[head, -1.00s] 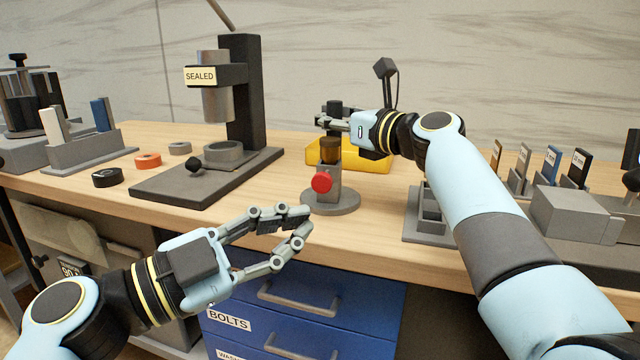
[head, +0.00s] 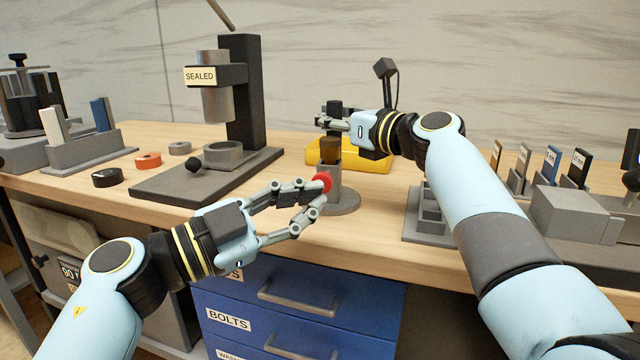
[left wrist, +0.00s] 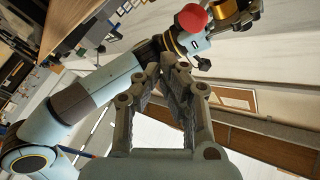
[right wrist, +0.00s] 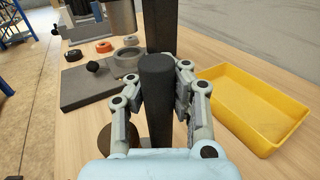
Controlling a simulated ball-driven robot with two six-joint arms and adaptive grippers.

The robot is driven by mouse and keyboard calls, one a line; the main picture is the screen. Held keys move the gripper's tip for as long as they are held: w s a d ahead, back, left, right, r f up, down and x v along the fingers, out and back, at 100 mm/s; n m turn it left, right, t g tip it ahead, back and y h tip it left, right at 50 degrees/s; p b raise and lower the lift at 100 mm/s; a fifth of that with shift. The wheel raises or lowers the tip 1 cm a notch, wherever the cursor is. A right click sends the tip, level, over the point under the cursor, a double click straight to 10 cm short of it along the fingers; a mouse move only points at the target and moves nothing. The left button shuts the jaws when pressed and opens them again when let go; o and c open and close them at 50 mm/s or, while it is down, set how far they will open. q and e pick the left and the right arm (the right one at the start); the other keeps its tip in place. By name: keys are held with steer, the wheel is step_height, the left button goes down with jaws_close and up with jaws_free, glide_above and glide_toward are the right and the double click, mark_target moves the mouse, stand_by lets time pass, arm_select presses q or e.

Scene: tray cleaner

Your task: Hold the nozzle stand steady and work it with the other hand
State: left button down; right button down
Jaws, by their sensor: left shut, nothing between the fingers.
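The nozzle stand (head: 336,199) has a grey round base and post, an amber-brown collar (head: 331,148) and a dark upright cylinder on top. A red knob (head: 322,180) is on its front. My right gripper (head: 331,120) is shut on the dark cylinder (right wrist: 156,100), with a finger on each side. My left gripper (head: 318,192) is shut and empty, its fingertips at the red knob; whether they touch it I cannot tell. In the left wrist view the red knob (left wrist: 190,16) lies just beyond the fingertips.
A yellow tray (head: 365,163) sits behind the stand. A press marked SEALED (head: 238,100) stands left, with several rings near it. A grey stepped holder (head: 428,222) is close on the right. Blue drawers (head: 300,318) are below the bench edge.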

arm_select(q)
steer(key=shift+w+d, duration=0.2)
steer(key=shift+w, duration=0.6)
steer(key=shift+w+d, duration=0.15)
steer(key=shift+w, duration=0.6)
steer(key=shift+w, duration=0.1)
steer(key=shift+w, duration=0.3)
steer(key=shift+w+d, duration=0.2)
steer(key=shift+w, duration=0.6)
stand_by(1.0)
steer(key=shift+s, duration=0.15)
steer(key=shift+s+a, duration=0.2)
steer(key=shift+s, duration=0.85)
steer(key=shift+s, duration=0.1)
steer(key=s, duration=0.2)
steer(key=s+a, duration=0.1)
steer(key=s, duration=0.1)
steer(key=shift+s, duration=0.35)
